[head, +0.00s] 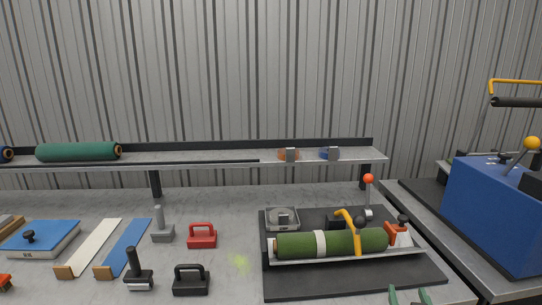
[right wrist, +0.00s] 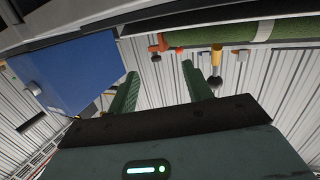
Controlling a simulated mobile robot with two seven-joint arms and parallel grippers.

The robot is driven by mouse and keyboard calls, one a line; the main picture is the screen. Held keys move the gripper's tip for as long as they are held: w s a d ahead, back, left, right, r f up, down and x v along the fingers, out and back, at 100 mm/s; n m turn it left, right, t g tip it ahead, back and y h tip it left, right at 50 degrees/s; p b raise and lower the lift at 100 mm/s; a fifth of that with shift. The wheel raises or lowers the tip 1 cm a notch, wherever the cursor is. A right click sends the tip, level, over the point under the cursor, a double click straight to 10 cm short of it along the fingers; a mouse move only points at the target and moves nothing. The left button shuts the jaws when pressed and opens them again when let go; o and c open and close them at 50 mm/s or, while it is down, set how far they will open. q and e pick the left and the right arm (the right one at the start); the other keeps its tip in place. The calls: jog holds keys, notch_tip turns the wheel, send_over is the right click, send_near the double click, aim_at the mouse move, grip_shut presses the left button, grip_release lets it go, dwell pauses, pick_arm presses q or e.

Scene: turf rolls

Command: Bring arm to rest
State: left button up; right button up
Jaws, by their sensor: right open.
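My right gripper (head: 410,296) shows at the bottom edge of the head view as two green fingertips, in front of the black board (head: 355,283). In the right wrist view its two green fingers (right wrist: 160,88) stand apart with nothing between them. A green turf roll (head: 295,246) with a pale band lies in a metal cradle on the board, with a yellow curved handle (head: 357,240) across it. The right fingertips are apart from the roll in the head view. My left gripper is not in view.
A blue machine (head: 500,215) stands at the right. A shelf (head: 220,157) behind the bench holds another green roll (head: 75,151). Black (head: 191,281) and red (head: 202,236) handled blocks and long strips (head: 125,248) lie on the bench at left. Bare bench shows near the blocks.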

jog(key=s+a+f+n+g+y+p, duration=0.1)
jog(key=s+a+f+n+g+y, duration=0.15)
jog(key=s+f, duration=0.6)
jog(key=s+a+f+n+g+y+p, duration=0.1)
jog(key=s+a+f+g+p, duration=0.15)
jog(key=s+f, duration=0.55)
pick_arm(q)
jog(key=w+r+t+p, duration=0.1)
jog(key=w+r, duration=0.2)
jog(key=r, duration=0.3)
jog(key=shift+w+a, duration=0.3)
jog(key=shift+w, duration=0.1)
pick_arm(e)
jog(key=s+a+f+g+y, duration=0.1)
jog(key=s+a+f, duration=0.1)
jog(key=s, duration=0.8)
jog(key=s+a+f+g+y, duration=0.1)
jog(key=s+a+f, duration=0.1)
jog(key=s, duration=0.9)
jog(key=shift+s+a+f+n+g, duration=0.25)
jog(key=shift+a+f+n, duration=0.2)
jog(key=shift+f, duration=0.45)
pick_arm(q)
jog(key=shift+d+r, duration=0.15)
pick_arm(e)
jog(key=shift+w+y, duration=0.1)
jog(key=shift+y, duration=0.15)
